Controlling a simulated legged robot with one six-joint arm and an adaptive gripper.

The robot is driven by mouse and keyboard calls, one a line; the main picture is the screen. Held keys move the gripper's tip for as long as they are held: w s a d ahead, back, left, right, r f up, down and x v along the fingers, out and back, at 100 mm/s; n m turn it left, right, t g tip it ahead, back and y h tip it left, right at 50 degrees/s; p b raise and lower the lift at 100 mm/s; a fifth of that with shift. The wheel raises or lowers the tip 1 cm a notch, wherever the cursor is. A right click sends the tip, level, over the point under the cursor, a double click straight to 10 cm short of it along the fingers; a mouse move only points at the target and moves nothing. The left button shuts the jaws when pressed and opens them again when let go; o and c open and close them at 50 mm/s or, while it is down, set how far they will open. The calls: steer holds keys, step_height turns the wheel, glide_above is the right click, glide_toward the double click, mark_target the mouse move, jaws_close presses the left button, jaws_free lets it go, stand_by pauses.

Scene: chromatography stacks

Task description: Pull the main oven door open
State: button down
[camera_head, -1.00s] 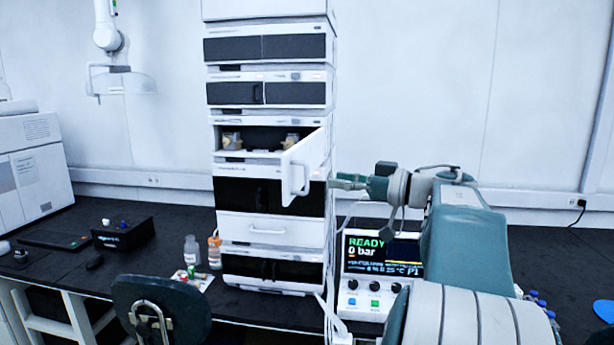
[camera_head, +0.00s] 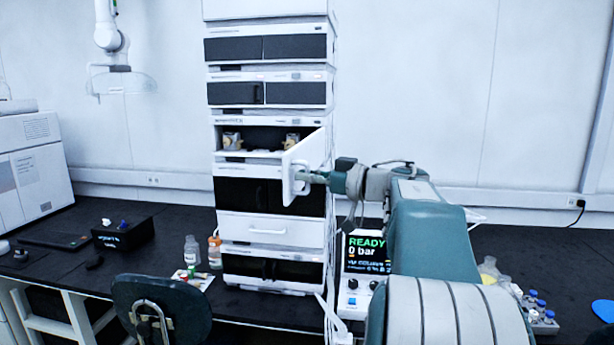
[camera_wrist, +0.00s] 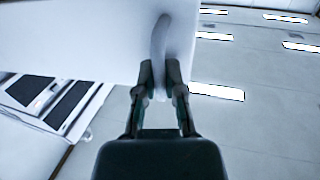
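The white oven door (camera_head: 305,158) stands swung out from the open compartment (camera_head: 262,137) in the stack, in the body camera view. Its white handle (camera_wrist: 160,42) is a curved bar on the door's face, which also fills the upper left of the wrist view (camera_wrist: 80,35). My gripper (camera_wrist: 161,72) is at the handle, with one finger on each side of its lower part. The gap between the fingers is narrow, but whether both press on the handle is unclear. In the body camera view the gripper (camera_head: 308,177) reaches the handle from the right.
Two small fittings (camera_head: 231,140) (camera_head: 292,140) sit inside the open compartment. A READY display unit (camera_head: 352,285) stands right of the stack, partly behind my arm. Bottles (camera_head: 191,251) stand at the stack's lower left. A chair (camera_head: 160,308) is in front of the bench.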

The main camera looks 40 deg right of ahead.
steer(key=shift+d, duration=0.1)
steer(key=s+d, duration=0.6)
steer(key=shift+d, duration=0.35)
steer(key=c, duration=0.7)
jaws_free()
steer(key=v, duration=1.2)
steer(key=shift+d, duration=0.1)
